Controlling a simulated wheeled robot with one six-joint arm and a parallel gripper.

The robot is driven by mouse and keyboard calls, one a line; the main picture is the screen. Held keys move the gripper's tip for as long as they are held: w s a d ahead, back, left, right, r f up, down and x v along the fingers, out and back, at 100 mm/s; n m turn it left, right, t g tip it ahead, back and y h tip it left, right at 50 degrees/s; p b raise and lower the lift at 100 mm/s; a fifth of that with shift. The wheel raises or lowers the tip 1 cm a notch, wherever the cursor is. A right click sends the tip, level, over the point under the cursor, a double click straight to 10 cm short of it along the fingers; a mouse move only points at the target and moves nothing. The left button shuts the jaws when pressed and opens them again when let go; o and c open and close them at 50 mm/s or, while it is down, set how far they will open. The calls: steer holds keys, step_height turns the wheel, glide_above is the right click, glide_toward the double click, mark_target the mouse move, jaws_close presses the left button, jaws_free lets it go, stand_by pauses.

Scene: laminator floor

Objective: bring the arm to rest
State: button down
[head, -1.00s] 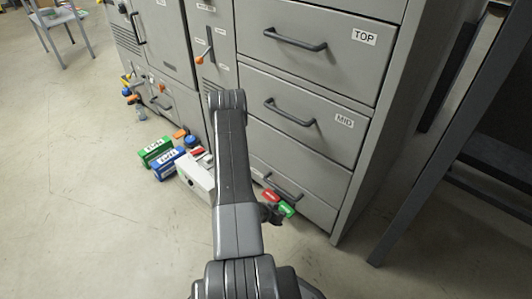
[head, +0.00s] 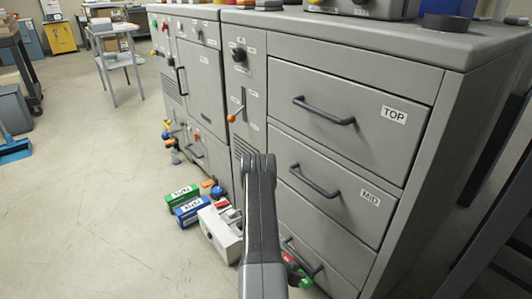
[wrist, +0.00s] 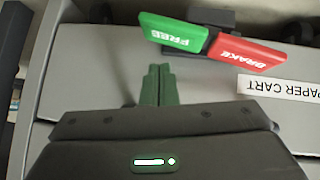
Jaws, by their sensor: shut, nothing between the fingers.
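My arm (head: 260,220) rises from the bottom of the head view and bends down in front of the grey drawer cabinet (head: 345,150). In the wrist view my gripper (wrist: 158,72) is shut and empty. Its fingers point at the grey cabinet front, just below a rocker with a green FREE half (wrist: 174,33) and a red BRAKE half (wrist: 246,54). I see a gap between fingertips and rocker in the picture, but cannot tell the depth. In the head view the rocker's red part (head: 289,259) shows low beside my arm, which hides most of the gripper.
The TOP (head: 394,115) and MID (head: 370,198) drawers look shut, with protruding handles. A white box (head: 221,232), a blue box (head: 192,211) and a green box (head: 182,197) are on the floor left of my arm. Open floor (head: 90,220) lies further left.

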steer(key=shift+v, duration=0.85)
steer(key=shift+f, duration=0.1)
